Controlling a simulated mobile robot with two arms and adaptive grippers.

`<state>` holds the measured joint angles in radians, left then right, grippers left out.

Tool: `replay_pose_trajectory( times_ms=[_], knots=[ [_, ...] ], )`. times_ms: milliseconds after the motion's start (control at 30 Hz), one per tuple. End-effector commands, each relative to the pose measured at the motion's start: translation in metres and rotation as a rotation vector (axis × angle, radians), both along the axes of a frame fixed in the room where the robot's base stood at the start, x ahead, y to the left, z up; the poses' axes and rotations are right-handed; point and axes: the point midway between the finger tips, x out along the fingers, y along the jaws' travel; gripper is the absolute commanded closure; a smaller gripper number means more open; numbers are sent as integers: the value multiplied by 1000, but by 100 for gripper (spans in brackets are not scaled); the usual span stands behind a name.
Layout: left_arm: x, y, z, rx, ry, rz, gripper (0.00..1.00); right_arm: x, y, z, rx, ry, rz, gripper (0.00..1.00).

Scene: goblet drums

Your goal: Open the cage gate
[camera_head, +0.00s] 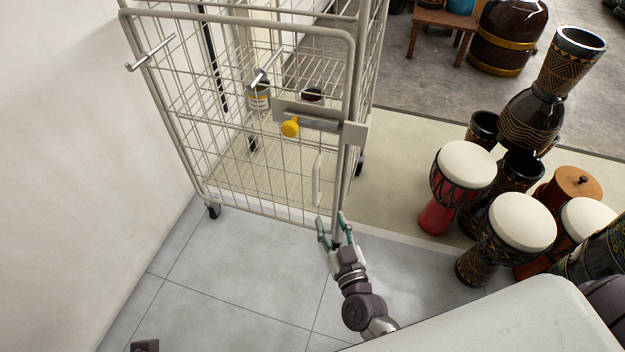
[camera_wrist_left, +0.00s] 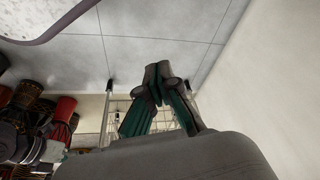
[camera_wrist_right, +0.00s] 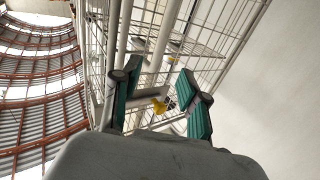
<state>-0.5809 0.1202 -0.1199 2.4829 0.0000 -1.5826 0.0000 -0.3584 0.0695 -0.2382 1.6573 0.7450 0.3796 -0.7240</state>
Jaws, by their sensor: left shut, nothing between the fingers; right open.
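The wire cage (camera_head: 180,130) stands against the wall at the left, its gate (camera_head: 240,175) facing me and appearing shut. My right gripper (camera_head: 333,218) is open and empty in front of the gate's lower right corner, below the handle. My left gripper (camera_wrist_left: 158,78) is shut and empty in the left wrist view.
Several goblet drums (camera_head: 520,222) stand close together at the right. Cans (camera_head: 258,96) sit on a shelf inside the cage. A wall (camera_head: 70,150) bounds the left side. The tiled floor (camera_head: 230,275) before the gate is clear. A white surface (camera_head: 490,320) fills the lower right.

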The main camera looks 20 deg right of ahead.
Motion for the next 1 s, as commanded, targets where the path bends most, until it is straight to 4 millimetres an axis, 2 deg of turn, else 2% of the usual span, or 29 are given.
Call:
replay_pose_trajectory(
  times_ms=[167, 267, 433, 600, 800, 1000],
  knots=[
    [0, 0, -5, 0, 0, 0, 100, 27, 0, 1, 1, -4, -1, 57],
    [10, -3, -7, -9, -45, -4, 100, 49, 0, 0, 2, -4, -1, 57],
    [43, -13, 0, -42, -203, -17, 100, 85, 0, 0, 0, -2, 1, 57],
    [71, -22, 12, -75, -357, -30, 100, 112, 0, -1, 0, 0, 2, 57],
    [90, -29, 25, -99, -469, -37, 100, 129, -1, -1, -2, 2, 1, 57],
    [96, -31, 29, -105, -502, -40, 100, 134, -1, 0, -1, 2, 2, 57]
  ],
)
